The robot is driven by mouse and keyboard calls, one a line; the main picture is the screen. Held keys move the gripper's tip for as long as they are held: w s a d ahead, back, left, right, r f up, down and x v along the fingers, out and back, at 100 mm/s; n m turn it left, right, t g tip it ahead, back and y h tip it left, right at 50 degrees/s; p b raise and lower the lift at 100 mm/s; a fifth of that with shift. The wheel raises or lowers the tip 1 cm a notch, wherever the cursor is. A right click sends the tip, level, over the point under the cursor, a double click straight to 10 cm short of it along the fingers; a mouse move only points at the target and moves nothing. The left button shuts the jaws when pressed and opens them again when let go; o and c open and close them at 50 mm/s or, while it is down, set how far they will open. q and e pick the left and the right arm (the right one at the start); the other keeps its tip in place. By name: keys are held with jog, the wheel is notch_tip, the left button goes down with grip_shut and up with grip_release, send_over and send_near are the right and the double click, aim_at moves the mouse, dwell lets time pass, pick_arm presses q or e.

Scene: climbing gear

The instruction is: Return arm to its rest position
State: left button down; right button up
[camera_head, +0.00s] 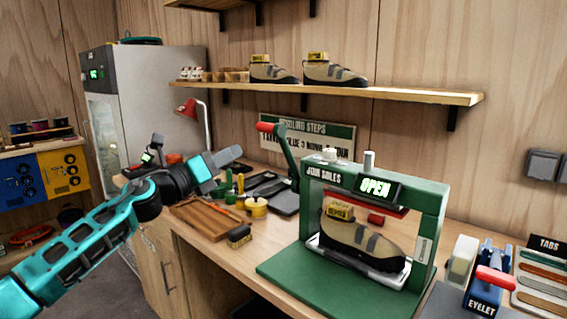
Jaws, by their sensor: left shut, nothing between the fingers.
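My left arm comes in from the lower left in teal and black. My left gripper (226,157) is shut and empty, held in the air above the left part of the workbench. It points right, towards the red-handled lever of the green sole press (429,215). It is apart from the press. A beige and grey climbing shoe (360,238) with a yellow tag sits inside the press on a metal plate. The press display reads OPEN. My right gripper is not in view.
The workbench (217,255) holds a wooden tray (205,220), a brush (239,236), a yellow pot (256,208) and an eyelet tool (488,290). Two shoes stand on the wall shelf (400,95). A grey cabinet (160,85) stands at the back left. Air left of the press is mostly free.

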pick_arm(q)
jog(key=s+d+f+n+y, duration=0.1)
jog(key=s+f+n+y, duration=0.1)
jog(key=s+f+n, duration=0.45)
jog(key=s+d+f+n+t+y, duration=0.1)
jog(key=s+f+n+y, duration=0.15)
jog(key=f+n, duration=0.75)
jog(key=s+d+f+n+y, duration=0.15)
jog(key=s+f+n, duration=0.35)
jog(key=f, duration=0.6)
jog(key=s+a+f+n+g+y, duration=0.2)
jog(key=s+f+n, duration=0.5)
jog(key=s, duration=0.4)
jog(key=s+a+f+n+g+y, duration=0.3)
jog(key=s+f+n, duration=0.4)
jog(key=s+f, duration=0.3)
jog(key=shift+s+a+g, duration=0.4)
jog(key=shift+s, duration=0.55)
